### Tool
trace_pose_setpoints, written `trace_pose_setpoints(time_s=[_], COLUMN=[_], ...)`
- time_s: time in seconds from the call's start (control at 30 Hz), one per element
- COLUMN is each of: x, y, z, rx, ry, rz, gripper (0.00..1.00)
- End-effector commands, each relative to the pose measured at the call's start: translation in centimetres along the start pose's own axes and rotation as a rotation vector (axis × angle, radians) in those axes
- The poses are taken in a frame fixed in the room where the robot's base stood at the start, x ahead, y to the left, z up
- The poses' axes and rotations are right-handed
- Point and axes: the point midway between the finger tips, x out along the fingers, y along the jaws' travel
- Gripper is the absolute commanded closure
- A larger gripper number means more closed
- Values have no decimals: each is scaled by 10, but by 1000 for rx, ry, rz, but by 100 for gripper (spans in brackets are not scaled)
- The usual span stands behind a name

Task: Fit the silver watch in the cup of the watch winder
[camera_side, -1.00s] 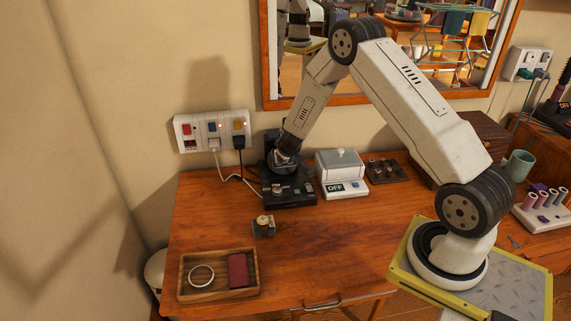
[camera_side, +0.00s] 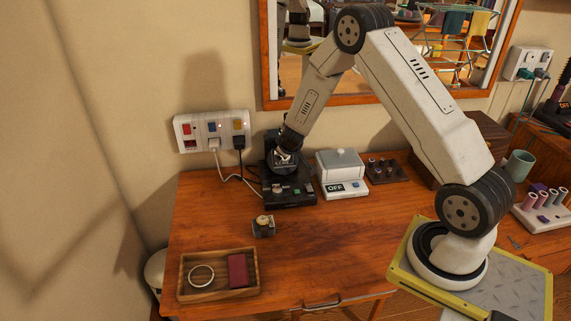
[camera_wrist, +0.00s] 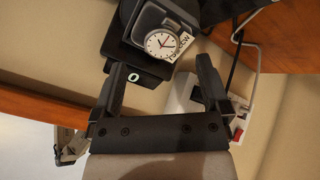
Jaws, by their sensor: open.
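The watch winder (camera_side: 292,196) is a black unit with an upright back and a low base, at the back of the dresser top. My gripper (camera_side: 282,162) is at its upright part, open; the cup is mostly hidden behind it in the side view.
A white box marked OFF (camera_side: 343,187) stands right of the winder, beside a dark tray of small pieces (camera_side: 386,170). A socket strip (camera_side: 190,149) with cables is on the wall behind. A wooden tray (camera_side: 219,295) sits front left. The front middle is clear.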

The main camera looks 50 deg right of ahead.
Motion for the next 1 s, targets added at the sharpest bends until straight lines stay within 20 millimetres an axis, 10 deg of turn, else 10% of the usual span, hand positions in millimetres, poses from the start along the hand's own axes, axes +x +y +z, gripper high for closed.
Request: trace_pose_setpoints(time_s=[0.43, 1.0], x=[-42, -47], y=[0, 0], z=[-1, 0], rx=[-1, -1], ry=[2, 1], rz=[1, 1], gripper=[4, 4])
